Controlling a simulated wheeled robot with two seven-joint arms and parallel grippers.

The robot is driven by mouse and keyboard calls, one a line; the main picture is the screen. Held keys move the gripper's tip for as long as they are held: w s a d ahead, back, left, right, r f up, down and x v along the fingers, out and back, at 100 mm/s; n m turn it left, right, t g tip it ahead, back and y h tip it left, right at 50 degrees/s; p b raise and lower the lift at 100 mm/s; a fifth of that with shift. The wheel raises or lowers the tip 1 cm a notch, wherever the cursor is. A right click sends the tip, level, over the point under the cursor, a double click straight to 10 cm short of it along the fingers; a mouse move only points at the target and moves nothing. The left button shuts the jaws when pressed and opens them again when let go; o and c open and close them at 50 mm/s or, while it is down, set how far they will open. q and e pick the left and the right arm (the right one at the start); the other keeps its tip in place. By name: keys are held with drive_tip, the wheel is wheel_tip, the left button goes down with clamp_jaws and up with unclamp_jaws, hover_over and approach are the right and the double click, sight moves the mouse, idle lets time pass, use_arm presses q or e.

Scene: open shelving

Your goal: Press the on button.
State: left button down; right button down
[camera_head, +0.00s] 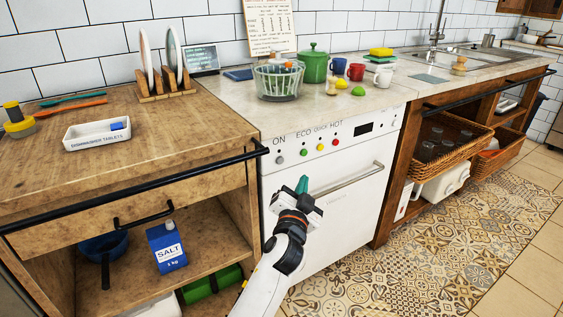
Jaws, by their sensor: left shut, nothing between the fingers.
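The white dishwasher (330,215) stands in the middle, with a row of small round buttons along its upper front. The grey on button (280,160) is at the left end, below the word ON. My left gripper (302,185) is shut and empty, in front of the dishwasher, below and to the right of the on button. In the picture its tip shows apart from the button. My right gripper is not in view.
A black rail (130,190) runs along the left wooden counter and ends near the on button. The dishwasher handle (347,180) juts out to the right of my gripper. Pots and mugs (356,72) stand on the countertop above. Patterned floor is clear at right.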

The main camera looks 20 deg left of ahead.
sight(280, 160)
use_arm(q)
drive_tip(key=shift+w+a, duration=0.8)
drive_tip(key=shift+a, duration=0.2)
drive_tip(key=shift+w+a, duration=0.75)
drive_tip(key=shift+a, duration=0.3)
drive_tip(key=shift+w+a, duration=0.8)
drive_tip(key=shift+a, duration=0.2)
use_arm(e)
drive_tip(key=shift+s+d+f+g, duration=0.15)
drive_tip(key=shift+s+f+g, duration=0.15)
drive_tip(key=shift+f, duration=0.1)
use_arm(q)
drive_tip(key=shift+w+a, duration=0.25)
drive_tip(key=shift+a, duration=0.1)
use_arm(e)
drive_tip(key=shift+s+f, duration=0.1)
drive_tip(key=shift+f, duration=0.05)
use_arm(q)
drive_tip(key=shift+w+a, duration=0.3)
drive_tip(key=shift+a, duration=0.05)
drive_tip(key=shift+s+d, duration=0.55)
drive_tip(key=shift+d, duration=0.1)
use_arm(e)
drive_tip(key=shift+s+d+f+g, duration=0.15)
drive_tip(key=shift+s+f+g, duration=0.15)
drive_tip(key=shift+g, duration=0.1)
